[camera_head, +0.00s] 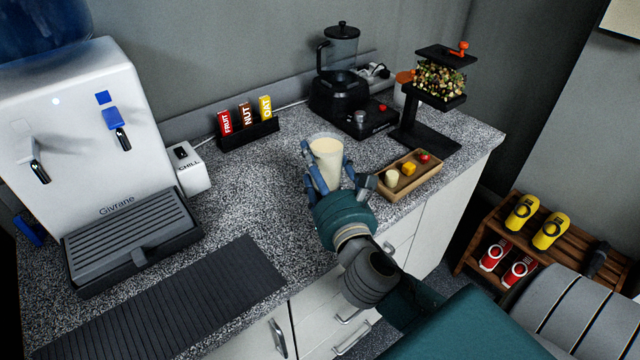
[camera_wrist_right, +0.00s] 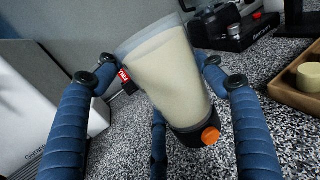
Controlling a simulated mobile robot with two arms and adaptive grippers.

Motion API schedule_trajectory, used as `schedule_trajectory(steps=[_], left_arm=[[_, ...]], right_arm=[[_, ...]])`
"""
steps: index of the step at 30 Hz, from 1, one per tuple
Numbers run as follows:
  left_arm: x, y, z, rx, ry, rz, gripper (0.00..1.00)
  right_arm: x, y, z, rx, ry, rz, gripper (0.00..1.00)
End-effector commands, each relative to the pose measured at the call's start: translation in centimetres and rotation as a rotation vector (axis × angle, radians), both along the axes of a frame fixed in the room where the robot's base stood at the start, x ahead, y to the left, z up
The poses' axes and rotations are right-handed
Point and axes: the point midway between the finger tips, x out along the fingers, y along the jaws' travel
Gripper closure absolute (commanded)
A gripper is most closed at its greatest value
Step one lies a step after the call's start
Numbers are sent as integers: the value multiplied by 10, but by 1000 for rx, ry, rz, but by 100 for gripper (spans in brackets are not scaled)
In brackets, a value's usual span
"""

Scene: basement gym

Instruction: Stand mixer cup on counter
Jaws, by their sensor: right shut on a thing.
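The mixer cup (camera_head: 326,158) is a clear tumbler with cream-coloured contents, and it looks close to upright over the counter (camera_head: 272,205). The wrist view shows the cup (camera_wrist_right: 172,72) tilted in the picture, with a dark base and an orange spot low down. My right gripper (camera_head: 327,170) is shut around the cup, with blue segmented fingers on either side of it. In the wrist view the fingers (camera_wrist_right: 155,85) flank the cup. The fingers hide its base in the head view, so I cannot tell if it touches the counter. My left gripper is not in view.
A black blender (camera_head: 340,85) stands behind the cup. A wooden tray (camera_head: 408,190) with small food pieces lies to its right, near a black stand (camera_head: 430,135). A bar holder (camera_head: 248,135) and a water dispenser (camera_head: 110,150) are left. Bare counter lies left of the cup.

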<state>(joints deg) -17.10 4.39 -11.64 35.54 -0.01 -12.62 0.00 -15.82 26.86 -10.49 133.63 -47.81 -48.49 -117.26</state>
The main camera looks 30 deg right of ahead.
Motion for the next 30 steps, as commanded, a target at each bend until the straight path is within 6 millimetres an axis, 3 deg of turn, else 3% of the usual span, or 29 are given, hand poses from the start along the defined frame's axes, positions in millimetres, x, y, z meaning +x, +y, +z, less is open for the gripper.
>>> schedule_trajectory(steps=[8,21,22,24,30], left_arm=[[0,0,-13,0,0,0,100],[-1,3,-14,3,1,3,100],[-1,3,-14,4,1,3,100],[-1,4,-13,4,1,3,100],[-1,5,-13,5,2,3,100]], right_arm=[[0,0,-37,0,-1,0,83],[0,0,-43,-2,-3,0,83],[0,0,-44,0,2,0,24],[0,0,-44,0,3,0,11],[0,0,-44,1,3,0,11]])
